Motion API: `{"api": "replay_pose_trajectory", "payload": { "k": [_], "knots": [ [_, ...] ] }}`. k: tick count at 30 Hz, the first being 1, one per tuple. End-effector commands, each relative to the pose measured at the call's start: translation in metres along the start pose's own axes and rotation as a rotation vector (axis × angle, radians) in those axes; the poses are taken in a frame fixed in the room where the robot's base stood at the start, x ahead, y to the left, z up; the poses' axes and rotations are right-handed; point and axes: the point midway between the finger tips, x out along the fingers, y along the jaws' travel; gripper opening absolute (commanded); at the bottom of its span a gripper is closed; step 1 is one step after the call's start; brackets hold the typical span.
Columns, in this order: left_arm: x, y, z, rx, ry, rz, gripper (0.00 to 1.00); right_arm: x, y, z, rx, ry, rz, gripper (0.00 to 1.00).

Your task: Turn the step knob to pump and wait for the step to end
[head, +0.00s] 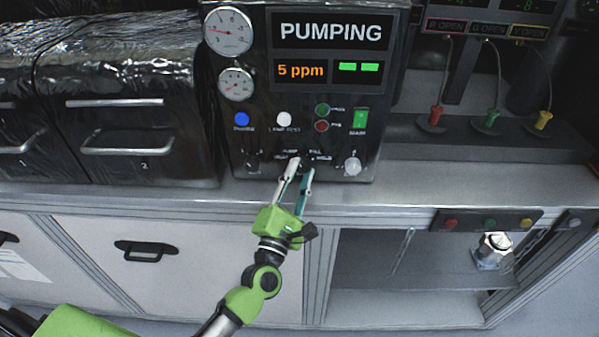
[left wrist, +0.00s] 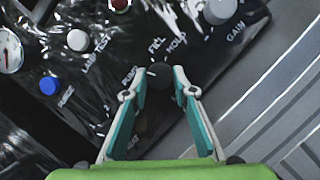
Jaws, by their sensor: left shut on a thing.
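The step knob (left wrist: 159,76) is a small dark knob on the black control panel (head: 264,105). Labels FILL and HOLD are readable beside it in the left wrist view; another label at its left is hard to read. My left gripper (head: 300,170) is shut on the knob, one finger on each side, as the left wrist view also shows (left wrist: 160,82). In the head view the fingertips largely hide the knob. The panel's display (head: 331,32) reads PUMPING, with 5 ppm and two green bars below. My right gripper is not in view.
Two gauges (head: 228,31) sit at the panel's upper left. A blue button (head: 241,119), a white button (head: 284,119), a green switch (head: 361,119) and a gain knob (head: 352,166) are near. Black drawer units stand left. Colored plugs (head: 435,116) stand right.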

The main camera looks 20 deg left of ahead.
Motion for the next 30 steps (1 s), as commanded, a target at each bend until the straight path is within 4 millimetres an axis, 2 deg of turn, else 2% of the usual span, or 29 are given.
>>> {"api": "replay_pose_trajectory", "payload": {
  "k": [8,9,11,23,26,30],
  "knots": [
    [0.000,0.000,0.000,0.001,-0.001,0.001,0.04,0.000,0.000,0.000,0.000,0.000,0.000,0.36],
    [0.000,0.000,0.000,0.001,-0.001,0.001,0.28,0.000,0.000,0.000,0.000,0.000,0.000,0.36],
    [0.000,0.000,0.000,0.001,-0.001,0.001,0.42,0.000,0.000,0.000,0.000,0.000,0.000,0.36],
    [-0.004,0.000,0.000,0.000,0.000,-0.001,0.42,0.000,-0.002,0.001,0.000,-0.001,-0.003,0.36],
    [-0.015,-0.001,-0.001,0.000,0.000,-0.003,0.42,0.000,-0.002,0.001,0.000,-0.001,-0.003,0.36],
    [-0.043,-0.001,-0.001,0.002,0.002,-0.004,0.42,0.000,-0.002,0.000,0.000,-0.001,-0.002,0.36]
  ]
}}
